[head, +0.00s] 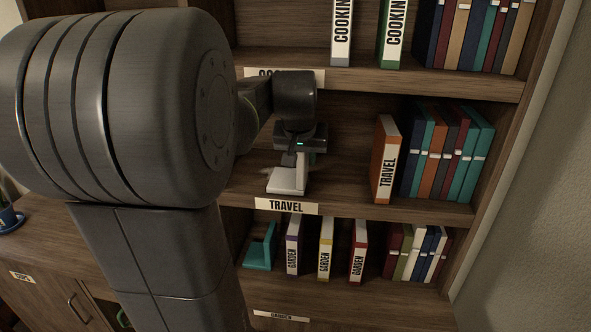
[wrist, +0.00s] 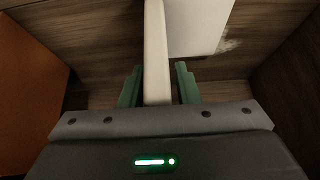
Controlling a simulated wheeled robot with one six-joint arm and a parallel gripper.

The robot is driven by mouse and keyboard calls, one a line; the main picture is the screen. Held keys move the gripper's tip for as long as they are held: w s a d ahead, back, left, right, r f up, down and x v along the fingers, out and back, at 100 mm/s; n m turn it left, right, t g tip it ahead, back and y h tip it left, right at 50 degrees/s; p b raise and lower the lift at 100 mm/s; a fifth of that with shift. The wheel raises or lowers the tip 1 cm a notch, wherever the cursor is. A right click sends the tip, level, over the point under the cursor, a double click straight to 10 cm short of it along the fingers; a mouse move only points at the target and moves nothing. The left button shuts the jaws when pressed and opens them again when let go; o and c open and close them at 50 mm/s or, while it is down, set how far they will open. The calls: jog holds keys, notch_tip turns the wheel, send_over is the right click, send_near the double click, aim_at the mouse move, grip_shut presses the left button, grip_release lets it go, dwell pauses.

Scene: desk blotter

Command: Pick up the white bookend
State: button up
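The white bookend (head: 287,181) stands on the middle shelf behind the TRAVEL label, its flat base toward the left and its upright plate at the right. In the wrist view its upright plate (wrist: 156,45) runs down between the two green fingertips, and its base spreads out at the upper right. My gripper (wrist: 159,86) is open around the plate, one finger on each side, with a narrow gap showing at each. In the head view my gripper (head: 300,157) is over the bookend and hides the top of its plate.
An orange TRAVEL book (head: 384,160) stands to the right of the bookend, with a row of books (head: 447,152) beyond it. A teal bookend (head: 261,249) and GARDEN books are on the shelf below. The COOKING shelf (head: 420,80) is above my gripper.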

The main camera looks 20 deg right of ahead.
grip_shut()
jog(key=shift+r, duration=0.15)
